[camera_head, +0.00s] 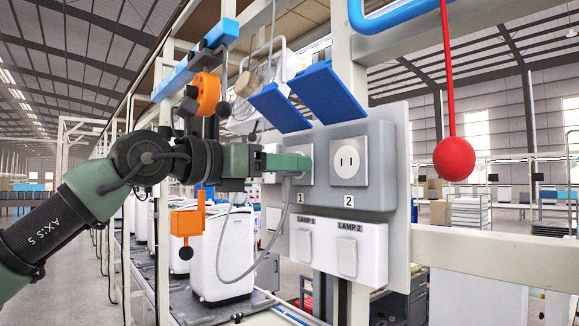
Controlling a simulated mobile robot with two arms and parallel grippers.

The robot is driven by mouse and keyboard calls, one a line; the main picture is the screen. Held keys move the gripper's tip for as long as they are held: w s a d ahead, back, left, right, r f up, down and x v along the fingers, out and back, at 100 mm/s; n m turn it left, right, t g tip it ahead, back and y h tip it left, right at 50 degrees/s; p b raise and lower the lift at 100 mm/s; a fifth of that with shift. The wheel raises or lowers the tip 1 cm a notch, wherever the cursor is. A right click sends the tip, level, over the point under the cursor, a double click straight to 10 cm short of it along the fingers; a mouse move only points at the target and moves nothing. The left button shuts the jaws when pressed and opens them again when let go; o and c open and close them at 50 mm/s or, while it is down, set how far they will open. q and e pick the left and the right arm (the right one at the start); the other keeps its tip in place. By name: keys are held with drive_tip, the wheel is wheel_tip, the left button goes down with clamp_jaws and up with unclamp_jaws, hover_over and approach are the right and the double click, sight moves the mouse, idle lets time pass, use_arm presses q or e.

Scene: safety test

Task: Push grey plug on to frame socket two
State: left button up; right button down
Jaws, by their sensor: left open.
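My left gripper (298,162) is open, with its green fingers in front of socket one (306,178) on the grey frame panel. The grey plug (293,175) is mostly hidden behind the fingers at socket one; a small part and its grey cable (236,277) show below them. I cannot tell whether the fingers touch the plug or how deep it sits. My right gripper is not in view.
Another raised blue cover (279,107) is above socket one. Switches for lamp 1 (304,245) and lamp 2 (347,257) sit below the sockets. A red ball (454,159) hangs on a red rod at right. Orange parts (187,221) and a white bin (222,255) stand near my arm.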

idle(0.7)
use_arm(q)
clamp_jaws()
drive_tip(key=b+v, duration=0.2)
drive_tip(key=shift+s+a, duration=0.2)
drive_tip(key=shift+a, duration=0.15)
idle(0.4)
